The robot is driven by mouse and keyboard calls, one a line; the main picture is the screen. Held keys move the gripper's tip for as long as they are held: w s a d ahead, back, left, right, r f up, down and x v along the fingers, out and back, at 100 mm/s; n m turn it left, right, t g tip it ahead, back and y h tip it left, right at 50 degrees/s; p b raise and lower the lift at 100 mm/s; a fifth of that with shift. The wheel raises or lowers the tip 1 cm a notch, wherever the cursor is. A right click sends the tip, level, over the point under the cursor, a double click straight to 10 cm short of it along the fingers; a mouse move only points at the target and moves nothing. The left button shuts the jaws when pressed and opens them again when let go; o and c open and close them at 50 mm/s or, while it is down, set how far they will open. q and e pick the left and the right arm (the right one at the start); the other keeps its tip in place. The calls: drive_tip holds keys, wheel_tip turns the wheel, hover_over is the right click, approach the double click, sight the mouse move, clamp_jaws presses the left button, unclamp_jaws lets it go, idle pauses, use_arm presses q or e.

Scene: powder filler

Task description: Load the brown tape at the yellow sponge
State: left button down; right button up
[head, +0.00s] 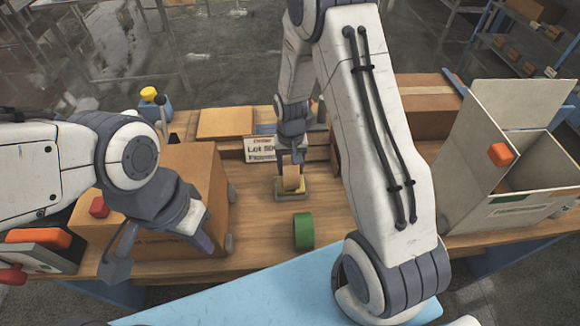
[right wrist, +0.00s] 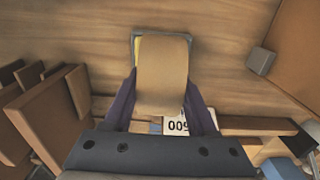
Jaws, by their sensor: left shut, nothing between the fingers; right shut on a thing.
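The brown tape (head: 291,178) is between the fingers of my right gripper (head: 292,166), which is shut on it. In the right wrist view the tape (right wrist: 162,75) fills the space between the purple fingers. The yellow sponge (head: 283,186) lies in a small grey tray (head: 293,196), directly below the tape in the head view. In the right wrist view the tape hides most of the sponge; a yellow strip (right wrist: 138,50) shows at its left. I cannot tell whether tape and sponge touch. My left gripper (head: 204,242) is shut and empty in front of the large cardboard box.
A green tape roll (head: 304,230) stands on the table in front of the tray. The large cardboard box (head: 205,175) is at left, and an open beige box (head: 500,165) at right. A sign (head: 261,149) stands behind the tray. Bare wood surrounds the green roll.

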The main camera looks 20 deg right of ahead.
sight(295, 179)
drive_tip(key=shift+r+p, duration=2.25)
drive_tip(key=shift+r, duration=0.85)
drive_tip(key=shift+r, duration=0.2)
wheel_tip(295, 179, up, 6)
drive_tip(key=p, duration=0.4)
drive_tip(key=s+f+n+b, duration=0.1)
drive_tip(key=f+b, duration=0.1)
drive_tip(key=f, duration=0.1)
drive_tip(key=s+f+n+b, duration=0.1)
drive_tip(key=s+f+b, duration=0.1)
drive_tip(key=f, duration=0.1)
drive_tip(key=s+f+b, duration=0.1)
drive_tip(key=f+b, duration=0.2)
drive_tip(key=f, duration=0.1)
drive_tip(key=shift+s+a+n, duration=0.15)
drive_tip(key=shift+a+n, duration=0.05)
drive_tip(key=shift+n, duration=0.2)
drive_tip(key=shift+s+f, duration=0.25)
